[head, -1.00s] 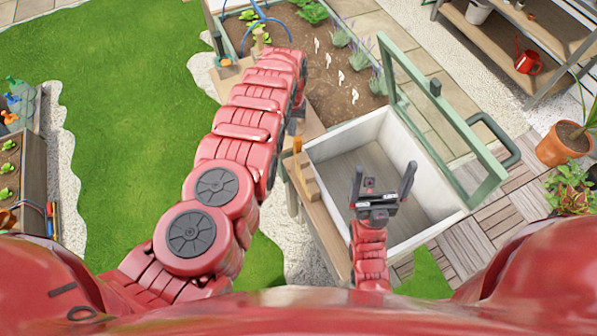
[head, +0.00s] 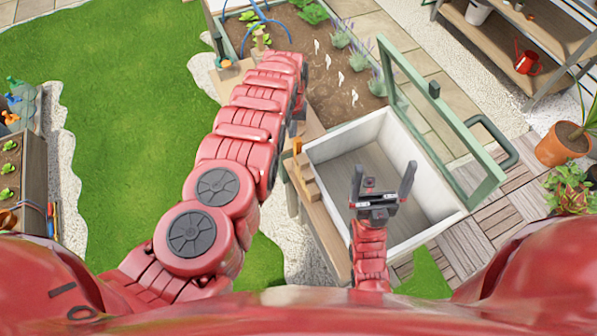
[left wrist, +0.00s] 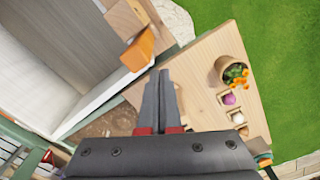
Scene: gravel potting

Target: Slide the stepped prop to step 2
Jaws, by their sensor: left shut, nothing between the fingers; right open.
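The stepped prop (head: 304,178) is a pale wooden piece with an orange end, on the left rim of the white cold frame box (head: 330,147). In the left wrist view the prop's orange end (left wrist: 138,50) shows at upper centre. My left gripper (left wrist: 164,75) is shut and empty, its fingertips just below the orange end in that view; I cannot tell whether they touch. In the head view the left arm largely hides this gripper. My right gripper (head: 384,180) is open and empty over the box. The green-framed lid (head: 440,125) stands open at the box's right.
A wooden board (left wrist: 205,70) beside the box holds a small pot (left wrist: 232,72) and coloured items in the left wrist view. A planted bed (head: 330,75) lies behind the box. A potted plant (head: 565,143) stands at right. Grass is clear at left.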

